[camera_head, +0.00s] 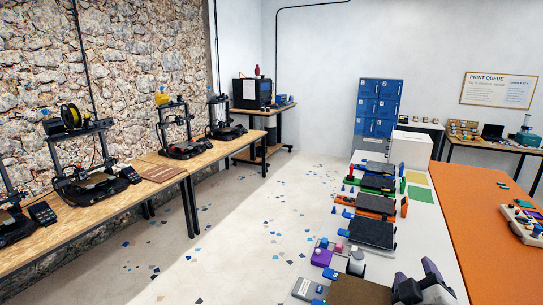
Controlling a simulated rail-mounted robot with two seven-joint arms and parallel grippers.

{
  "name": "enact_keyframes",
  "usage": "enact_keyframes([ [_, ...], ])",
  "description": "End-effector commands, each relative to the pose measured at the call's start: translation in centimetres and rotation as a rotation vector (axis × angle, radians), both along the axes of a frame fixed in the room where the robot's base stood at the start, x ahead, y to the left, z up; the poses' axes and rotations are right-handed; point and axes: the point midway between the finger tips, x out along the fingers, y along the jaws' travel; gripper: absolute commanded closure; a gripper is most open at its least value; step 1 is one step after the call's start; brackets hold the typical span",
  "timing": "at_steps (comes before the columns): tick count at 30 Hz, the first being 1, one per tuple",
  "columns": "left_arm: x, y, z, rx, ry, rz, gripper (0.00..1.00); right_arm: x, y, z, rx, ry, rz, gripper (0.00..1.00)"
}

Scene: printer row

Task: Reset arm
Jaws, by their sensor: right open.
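My right gripper (422,285) shows at the bottom right, over the near end of the white table (425,240). Its two dark and grey fingers stand apart, and I see nothing between them. It is close to the right of a brown plate (360,290) at the table's near end. Most of the right arm is outside the picture. My left gripper is not in view.
Coloured trays and dark plates (373,233) line the white table, with an orange surface (492,245) to its right. Several printers (88,165) stand on wooden benches (110,200) at the left. A blue locker (379,110) stands behind. The speckled floor (240,235) between is clear.

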Motion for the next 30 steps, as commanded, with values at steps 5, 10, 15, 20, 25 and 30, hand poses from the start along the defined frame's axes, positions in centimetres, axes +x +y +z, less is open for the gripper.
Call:
enact_keyframes([
  [5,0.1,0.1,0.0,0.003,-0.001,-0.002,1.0,-7.0,3.0,-10.6,0.336,0.355,0.043,0.45],
  [10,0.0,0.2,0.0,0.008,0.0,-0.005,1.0,-12.8,5.2,-17.0,0.53,0.514,0.1,0.45],
  [15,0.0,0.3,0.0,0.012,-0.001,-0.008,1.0,-18.8,5.4,-23.3,0.674,0.654,0.035,0.45],
  [20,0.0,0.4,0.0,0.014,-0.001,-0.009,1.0,-24.5,5.5,-29.2,0.761,0.811,-0.058,0.45],
  [25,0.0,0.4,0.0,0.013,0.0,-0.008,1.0,-29.8,6.3,-33.3,0.808,0.948,-0.121,0.45],
  [30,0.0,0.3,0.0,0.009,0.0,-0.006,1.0,-34.7,6.6,-36.0,0.821,1.066,-0.172,0.45],
])
